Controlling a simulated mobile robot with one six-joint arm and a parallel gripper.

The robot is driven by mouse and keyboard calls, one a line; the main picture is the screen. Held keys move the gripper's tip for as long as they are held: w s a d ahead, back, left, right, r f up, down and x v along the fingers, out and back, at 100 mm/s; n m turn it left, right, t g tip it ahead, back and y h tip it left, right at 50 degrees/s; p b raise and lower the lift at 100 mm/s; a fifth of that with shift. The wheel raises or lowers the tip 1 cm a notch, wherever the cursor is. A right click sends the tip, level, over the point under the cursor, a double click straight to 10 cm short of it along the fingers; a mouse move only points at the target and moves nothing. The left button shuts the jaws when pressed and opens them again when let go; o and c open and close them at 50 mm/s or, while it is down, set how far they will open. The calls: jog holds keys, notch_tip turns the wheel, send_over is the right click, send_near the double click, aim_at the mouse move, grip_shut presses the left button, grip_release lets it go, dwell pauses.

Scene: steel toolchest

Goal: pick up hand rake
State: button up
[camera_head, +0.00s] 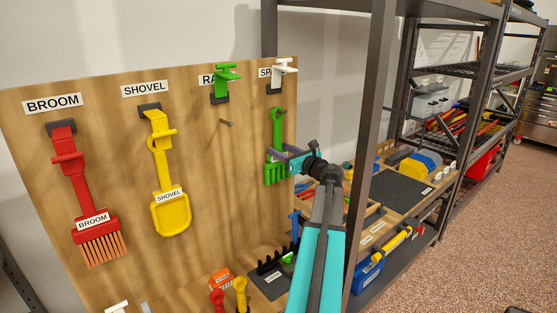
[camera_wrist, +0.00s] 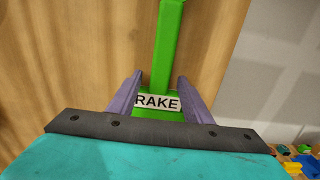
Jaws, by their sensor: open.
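The green hand rake (camera_head: 277,125) is upright, tines down, against the wooden pegboard, below the partly hidden "SP..." label. What holds it up is not clear. In the wrist view, the rake (camera_wrist: 171,45) shows its green shaft and its white "RAKE" label. My gripper (camera_head: 279,155) is at the rake's lower part, just above the tines. Its purple fingers (camera_wrist: 160,77) are open, one on each side of the rake near the label. I cannot tell whether they touch it. The tines are hidden in the wrist view by the gripper body.
A red broom (camera_head: 70,165) and a yellow shovel (camera_head: 163,150) hang to the left on the board (camera_head: 120,110). A dark shelf post (camera_head: 370,110) stands close to my arm's right.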

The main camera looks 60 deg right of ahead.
grip_shut()
dwell(0.3)
jog(key=shift+r, duration=0.1)
jog(key=shift+r+b, duration=0.3)
jog(key=shift+r, duration=0.2)
jog(key=shift+s+a+r, duration=0.1)
jog(key=shift+s, duration=0.15)
jog(key=b+v, duration=0.4)
jog(key=v, duration=1.3)
jog(key=shift+s, duration=0.2)
